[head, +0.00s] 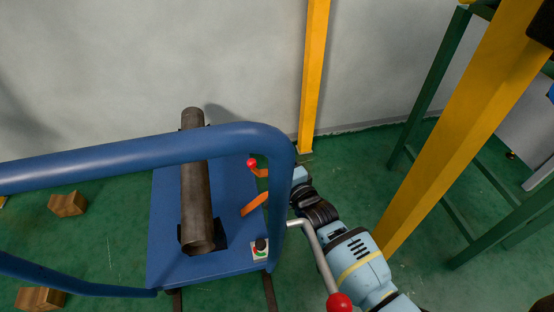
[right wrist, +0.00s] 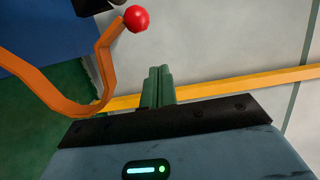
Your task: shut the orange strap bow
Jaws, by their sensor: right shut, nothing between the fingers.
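The orange strap bow (head: 254,204) is on the blue vise plate, right of the dark pipe (head: 196,200), partly hidden behind the blue tube frame in the head view. Its red ball knob (head: 252,162) shows just left of the frame. In the right wrist view the curved orange strap (right wrist: 75,105) fills the left side, with its red knob (right wrist: 136,19) at the top. My right gripper (right wrist: 158,85) is shut and empty, its green fingers together, right of the strap and apart from it in the picture. My left gripper is out of view.
The blue tube frame (head: 120,155) crosses in front of the vise. A grey bent lever (head: 316,250) with a red ball stands close to my right arm. A yellow post (head: 313,80) stands behind. A switch box (head: 260,250) is on the plate. Wooden blocks (head: 67,204) lie left.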

